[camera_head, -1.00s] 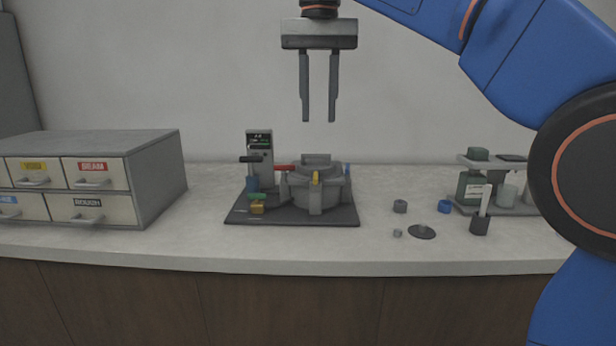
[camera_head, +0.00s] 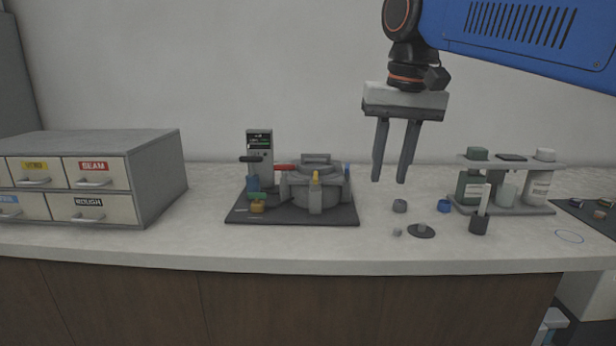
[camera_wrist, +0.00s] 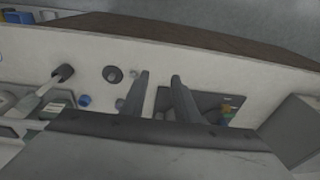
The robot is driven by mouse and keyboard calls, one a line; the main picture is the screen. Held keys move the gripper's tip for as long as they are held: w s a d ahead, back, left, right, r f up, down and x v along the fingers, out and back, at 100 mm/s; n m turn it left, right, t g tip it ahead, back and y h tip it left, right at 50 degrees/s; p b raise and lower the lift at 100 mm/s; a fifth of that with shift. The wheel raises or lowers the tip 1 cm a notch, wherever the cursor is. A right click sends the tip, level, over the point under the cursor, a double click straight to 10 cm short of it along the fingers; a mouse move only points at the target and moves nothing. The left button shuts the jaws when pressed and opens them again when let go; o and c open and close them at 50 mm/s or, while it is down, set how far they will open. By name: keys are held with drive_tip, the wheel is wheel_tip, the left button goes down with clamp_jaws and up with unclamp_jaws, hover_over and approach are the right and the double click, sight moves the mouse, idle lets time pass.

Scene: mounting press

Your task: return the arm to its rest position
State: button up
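My gripper (camera_head: 390,180) hangs in the air above the counter, to the right of the mounting press and left of the bottle rack. Its two fingers point down, stand apart, and hold nothing between them. In the wrist view the two fingers (camera_wrist: 161,78) also show a gap with the pale counter behind. My blue arm reaches in from the upper right in the head view. The mounting press (camera_head: 316,190) stands on its dark base plate, its lower parts partly behind the fingers in the wrist view.
A drawer cabinet (camera_head: 160,180) stands at the left. On the counter right of the press lie a grey ring (camera_head: 399,206), a blue cylinder (camera_head: 444,206), a dark disc (camera_head: 421,231) and a dark cup (camera_head: 479,225). A bottle rack (camera_head: 520,208) stands behind. The front middle is clear.

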drive_tip(key=s+d+f+t, duration=0.1)
drive_tip(key=s+d+f, duration=0.3)
drive_tip(key=f, duration=0.6)
drive_tip(key=s+d+f+t, duration=0.1)
drive_tip(key=s+d+f, duration=0.4)
drive_tip(key=f, duration=0.5)
drive_tip(key=s+d+f+t, duration=0.1)
drive_tip(key=s+d+f, duration=0.4)
drive_tip(key=s+f, duration=0.2)
wheel_tip(320, 180, down, 3)
drive_tip(key=shift+s+r+h, duration=0.1)
drive_tip(key=shift+s+h, duration=0.2)
drive_tip(key=shift+s, duration=0.1)
drive_tip(key=shift+o, duration=0.6)
